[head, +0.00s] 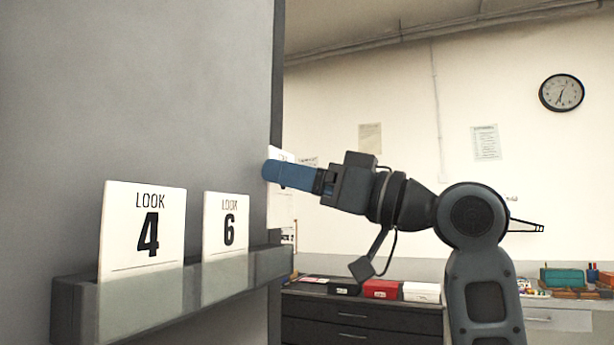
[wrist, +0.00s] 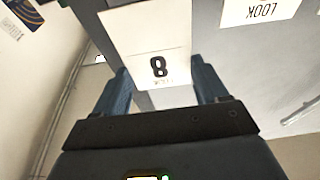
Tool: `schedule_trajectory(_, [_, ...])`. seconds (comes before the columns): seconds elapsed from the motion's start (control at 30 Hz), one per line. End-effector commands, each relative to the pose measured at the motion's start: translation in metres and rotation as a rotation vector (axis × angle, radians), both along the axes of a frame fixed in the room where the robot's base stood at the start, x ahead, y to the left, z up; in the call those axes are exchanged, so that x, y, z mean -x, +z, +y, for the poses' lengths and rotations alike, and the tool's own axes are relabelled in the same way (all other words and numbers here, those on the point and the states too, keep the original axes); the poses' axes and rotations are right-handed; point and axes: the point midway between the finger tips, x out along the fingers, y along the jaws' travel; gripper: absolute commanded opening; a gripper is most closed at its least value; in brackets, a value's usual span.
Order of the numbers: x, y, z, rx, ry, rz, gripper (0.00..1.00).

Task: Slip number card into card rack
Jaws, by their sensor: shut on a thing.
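The number card, white with a black 8, shows in the wrist view (wrist: 145,38) between the blue fingers of my gripper (wrist: 162,86). The fingers are shut on its side edges near the LOOK end. In the head view my gripper (head: 284,175) is at the right end of the card rack (head: 75,315), above its ledge. The rack holds LOOK 4 (head: 143,225) and LOOK 6 (head: 226,225) upright behind a see-through front. Whether the held card's lower end is inside the rack cannot be told.
A grey panel (head: 150,90) stands behind the rack and ends just by my gripper. A dark drawer cabinet (head: 360,325) with black, red and white boxes stands beyond. A bench with a teal box (head: 560,278) is at far right. A clock (head: 561,93) hangs on the wall.

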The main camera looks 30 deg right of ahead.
Motion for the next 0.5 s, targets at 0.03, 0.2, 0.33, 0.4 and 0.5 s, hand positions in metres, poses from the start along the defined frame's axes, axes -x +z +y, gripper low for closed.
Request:
schedule_trajectory(0.03, [-0.002,0.000,0.002,0.000,0.001,0.000,0.40])
schedule_trajectory(0.2, [-0.008,-0.001,0.007,0.000,0.001,-0.001,0.40])
schedule_trajectory(0.33, [-0.008,-0.008,0.006,0.000,0.000,-0.001,0.40])
schedule_trajectory(0.4, [-0.008,-0.012,0.006,0.000,0.000,-0.001,0.40])
schedule_trajectory(0.5, [-0.008,-0.016,0.006,-0.001,0.000,-0.001,0.40])
